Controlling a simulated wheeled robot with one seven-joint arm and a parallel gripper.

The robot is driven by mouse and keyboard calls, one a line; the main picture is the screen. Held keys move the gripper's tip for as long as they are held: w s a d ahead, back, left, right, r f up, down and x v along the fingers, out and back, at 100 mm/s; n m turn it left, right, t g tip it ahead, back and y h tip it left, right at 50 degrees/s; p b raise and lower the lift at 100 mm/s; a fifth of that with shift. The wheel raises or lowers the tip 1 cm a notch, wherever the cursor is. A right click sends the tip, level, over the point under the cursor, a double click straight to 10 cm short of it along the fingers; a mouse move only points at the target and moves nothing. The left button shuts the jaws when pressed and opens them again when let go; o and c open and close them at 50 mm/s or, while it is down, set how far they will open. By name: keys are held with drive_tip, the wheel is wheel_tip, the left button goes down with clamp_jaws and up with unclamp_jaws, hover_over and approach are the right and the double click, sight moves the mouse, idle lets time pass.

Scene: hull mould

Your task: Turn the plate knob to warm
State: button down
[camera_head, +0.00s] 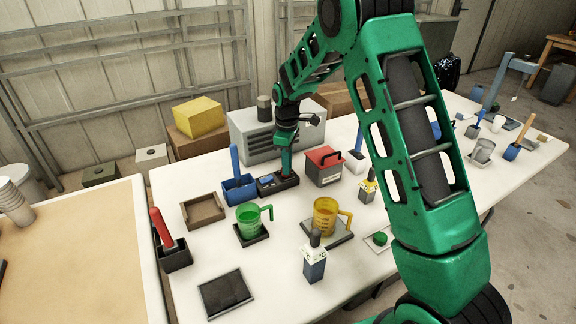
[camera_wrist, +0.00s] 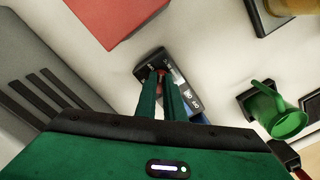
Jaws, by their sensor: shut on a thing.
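A small black control box (camera_head: 277,184) stands on the white table, in front of the grey slotted box. It also shows in the wrist view (camera_wrist: 147,69), with small white labels on its top that are too small to read surely. A reddish knob (camera_wrist: 161,73) is between my fingertips on the box, mostly hidden by them. My gripper (camera_head: 287,172) points down onto the box; its two green fingers (camera_wrist: 162,82) are shut on the knob. The knob's pointing direction cannot be told.
A grey slotted box (camera_head: 260,135) stands behind, a red box (camera_head: 324,166) to the right, and a blue holder (camera_head: 239,188) close on the left. A green jug (camera_head: 249,219) and a yellow jug (camera_head: 325,217) stand in front. Bare table shows between them.

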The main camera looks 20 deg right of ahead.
drive_tip(key=m, duration=0.4)
drive_tip(key=shift+w+r+m, duration=0.2)
drive_tip(key=shift+w+m, duration=0.1)
drive_tip(key=shift+m, duration=2.3)
drive_tip(key=c, duration=1.9)
unclamp_jaws()
drive_tip(key=shift+s+a+f, duration=0.1)
drive_tip(key=shift+s, duration=0.05)
drive_tip(key=shift+o, duration=0.2)
wheel_tip(320, 180, up, 11)
drive_tip(key=shift+f, duration=0.15)
